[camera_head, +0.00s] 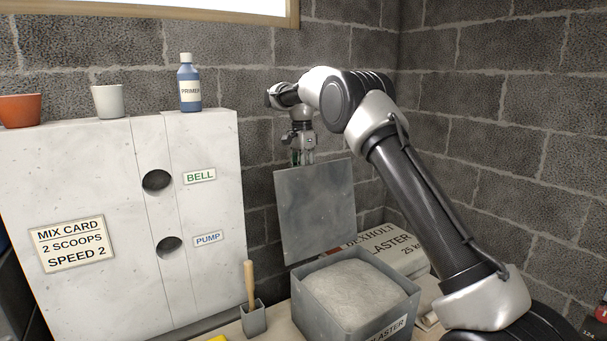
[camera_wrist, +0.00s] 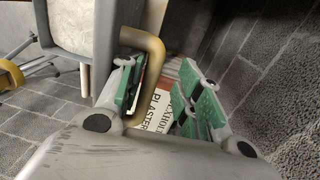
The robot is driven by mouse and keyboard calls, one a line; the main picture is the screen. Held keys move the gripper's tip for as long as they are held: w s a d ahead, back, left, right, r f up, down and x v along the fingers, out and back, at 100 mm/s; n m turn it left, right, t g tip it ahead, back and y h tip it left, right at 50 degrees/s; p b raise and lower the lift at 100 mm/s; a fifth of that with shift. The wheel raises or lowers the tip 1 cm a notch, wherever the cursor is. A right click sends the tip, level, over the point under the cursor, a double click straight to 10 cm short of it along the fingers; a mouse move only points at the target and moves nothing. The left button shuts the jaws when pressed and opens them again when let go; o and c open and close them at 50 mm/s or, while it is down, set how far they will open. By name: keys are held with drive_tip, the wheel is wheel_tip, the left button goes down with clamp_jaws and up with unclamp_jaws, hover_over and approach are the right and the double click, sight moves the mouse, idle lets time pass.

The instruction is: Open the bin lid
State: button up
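The grey bin (camera_head: 328,308) stands on the bench, filled with pale plaster powder. Its flat grey lid (camera_head: 315,212) stands raised and nearly upright at the bin's back edge, so the bin's mouth is uncovered. My gripper (camera_head: 303,160) is at the top edge of the lid, with its fingers partly hidden behind it. In the wrist view my gripper (camera_wrist: 165,98) has its green-padded fingers spread apart. A brass-coloured handle (camera_wrist: 153,62) loops around the left finger, with a gap between its bar and the right finger. The bin's powder (camera_wrist: 70,20) shows at upper left.
A plaster bag (camera_head: 385,243) lies behind the bin, by the block wall. A small grey holder (camera_head: 254,320) with a wooden-handled tool (camera_head: 249,282) stands left of the bin. A tall pale cabinet (camera_head: 95,190) fills the left, with a blue primer bottle (camera_head: 189,88) and two pots on top.

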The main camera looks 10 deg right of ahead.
wheel_tip(320, 180, up, 7)
drive_tip(key=shift+w+r, duration=0.15)
drive_tip(key=shift+w, duration=0.1)
drive_tip(key=s+d+r+n+t, duration=0.1)
drive_tip(key=s+d+r+n, duration=0.4)
drive_tip(key=s, duration=0.6)
drive_tip(key=s+d+r+n+t, duration=0.2)
drive_tip(key=s+d+r, duration=0.45)
drive_tip(key=s, duration=0.55)
drive_tip(key=s+d+f+n, duration=0.1)
drive_tip(key=s+f, duration=0.3)
drive_tip(key=s, duration=0.5)
drive_tip(key=s+d+f+n+t, duration=0.1)
drive_tip(key=s+d+f+n, duration=0.1)
drive_tip(key=s+f, duration=0.3)
drive_tip(key=s+d+f+n+t, duration=0.1)
drive_tip(key=s+f+n, duration=0.3)
drive_tip(key=s, duration=0.8)
drive_tip(key=shift+s+d+f, duration=0.15)
drive_tip(key=shift+s+d, duration=0.2)
drive_tip(key=shift+d, duration=0.25)
